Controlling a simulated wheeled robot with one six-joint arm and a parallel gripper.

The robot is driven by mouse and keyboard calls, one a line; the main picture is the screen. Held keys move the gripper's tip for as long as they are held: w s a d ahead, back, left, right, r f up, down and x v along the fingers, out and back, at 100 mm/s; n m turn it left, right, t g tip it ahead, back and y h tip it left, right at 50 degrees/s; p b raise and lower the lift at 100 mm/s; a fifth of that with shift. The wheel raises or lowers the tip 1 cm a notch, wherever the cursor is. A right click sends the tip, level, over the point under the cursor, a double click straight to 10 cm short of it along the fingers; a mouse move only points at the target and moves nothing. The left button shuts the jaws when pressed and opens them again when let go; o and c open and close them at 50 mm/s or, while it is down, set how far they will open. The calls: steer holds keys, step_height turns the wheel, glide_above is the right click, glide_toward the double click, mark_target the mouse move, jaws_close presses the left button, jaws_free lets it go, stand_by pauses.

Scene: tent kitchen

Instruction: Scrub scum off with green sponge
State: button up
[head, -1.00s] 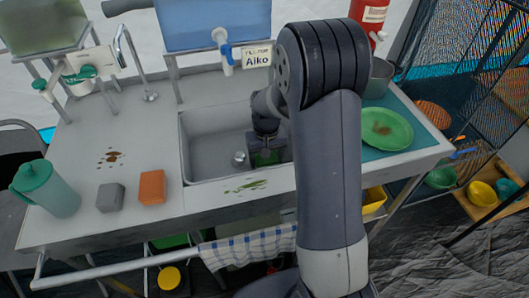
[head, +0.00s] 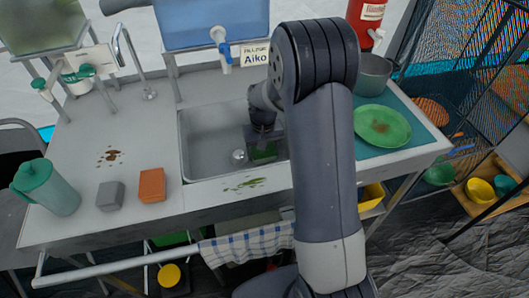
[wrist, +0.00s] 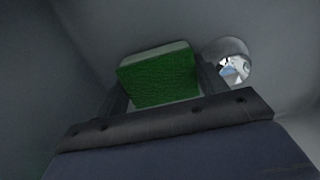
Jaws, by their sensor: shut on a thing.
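The green sponge (wrist: 158,80) is between the jaws of my gripper (wrist: 155,92), which is shut on it. In the head view the sponge (head: 264,152) and my gripper (head: 264,140) are inside the sink basin (head: 205,132), in its right part. I cannot tell whether the sponge touches the basin floor. Green scum (head: 244,185) lies on the counter's front strip, just in front of the sink. A brown stain (head: 110,157) lies on the counter left of the sink. My arm hides the right side of the sink.
A grey block (head: 110,196), an orange block (head: 152,185) and a teal pitcher (head: 46,188) stand on the left counter. A green plate (head: 383,126) and a grey pot (head: 372,74) are on the right. A tap (head: 222,48) hangs above the sink's back edge.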

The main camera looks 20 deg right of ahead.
steer(key=shift+w+r, duration=0.1)
steer(key=shift+w, duration=1.25)
steer(key=shift+w+f+p, duration=0.2)
steer(key=shift+w+p, duration=0.25)
steer(key=shift+w, duration=1.05)
steer(key=shift+r, duration=0.15)
steer(key=shift+r+p, duration=2.05)
steer(key=shift+r, duration=0.85)
steer(key=shift+r, duration=0.1)
step_height(320, 180, up, 3)
steer(key=shift+f+p, duration=0.1)
steer(key=shift+p, duration=1)
steer(key=shift+f, duration=0.15)
steer(key=shift+f+b, duration=2.3)
steer(key=shift+f, duration=1.05)
